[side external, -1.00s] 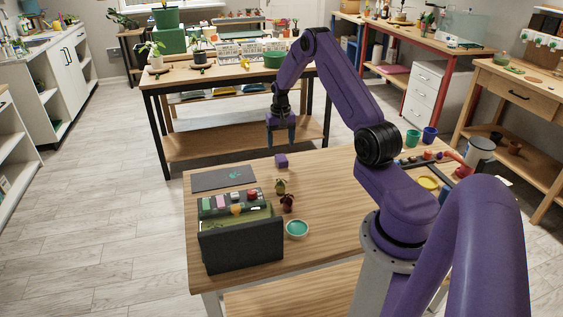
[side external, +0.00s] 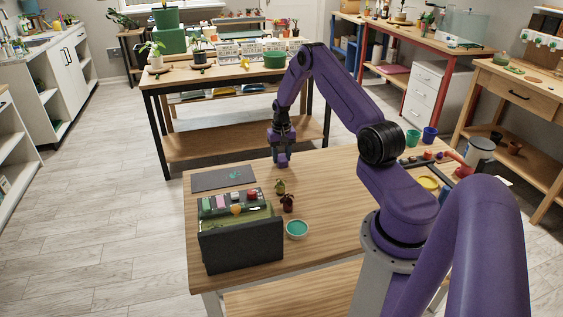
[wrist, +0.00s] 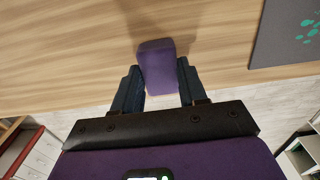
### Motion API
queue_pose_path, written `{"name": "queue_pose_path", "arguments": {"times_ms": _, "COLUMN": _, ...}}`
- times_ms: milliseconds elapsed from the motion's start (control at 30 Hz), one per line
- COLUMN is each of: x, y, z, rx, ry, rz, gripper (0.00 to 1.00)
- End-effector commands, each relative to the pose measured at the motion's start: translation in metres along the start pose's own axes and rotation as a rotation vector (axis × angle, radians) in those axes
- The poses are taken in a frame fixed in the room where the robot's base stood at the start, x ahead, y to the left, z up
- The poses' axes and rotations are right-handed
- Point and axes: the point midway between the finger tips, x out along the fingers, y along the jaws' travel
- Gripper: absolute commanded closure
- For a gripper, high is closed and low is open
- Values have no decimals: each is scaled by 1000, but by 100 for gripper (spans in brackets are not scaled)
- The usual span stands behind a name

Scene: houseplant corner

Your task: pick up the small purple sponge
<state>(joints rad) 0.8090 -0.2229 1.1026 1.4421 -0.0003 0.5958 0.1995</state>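The small purple sponge (side external: 282,162) is a block near the far edge of the wooden table, just right of the dark grey mat. In the wrist view the sponge (wrist: 157,63) sits between the two dark fingers of my gripper (wrist: 159,85), which press close on both sides of it. In the side view my gripper (side external: 281,157) points down around the sponge and hides part of it. Its fingers are shut on the sponge. I cannot tell whether the sponge is still touching the table.
The dark grey mat (side external: 208,181) lies to the left. The right middle of the table is clear.

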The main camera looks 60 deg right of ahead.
Motion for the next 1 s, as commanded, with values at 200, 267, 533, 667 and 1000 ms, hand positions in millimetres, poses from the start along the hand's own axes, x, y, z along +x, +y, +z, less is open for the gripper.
{"name": "queue_pose_path", "arguments": {"times_ms": 200, "x": 0, "y": 0, "z": 0, "rx": 0, "ry": 0, "rz": 0, "gripper": 87}}
{"name": "queue_pose_path", "arguments": {"times_ms": 267, "x": 0, "y": 0, "z": 0, "rx": 0, "ry": 0, "rz": 0, "gripper": 87}}
{"name": "queue_pose_path", "arguments": {"times_ms": 533, "x": -8, "y": 0, "z": 0, "rx": 0, "ry": 0, "rz": 0, "gripper": 87}}
{"name": "queue_pose_path", "arguments": {"times_ms": 667, "x": -22, "y": 0, "z": -1, "rx": 0, "ry": 2, "rz": -1, "gripper": 87}}
{"name": "queue_pose_path", "arguments": {"times_ms": 1000, "x": -76, "y": 5, "z": 37, "rx": 0, "ry": 1, "rz": 0, "gripper": 87}}
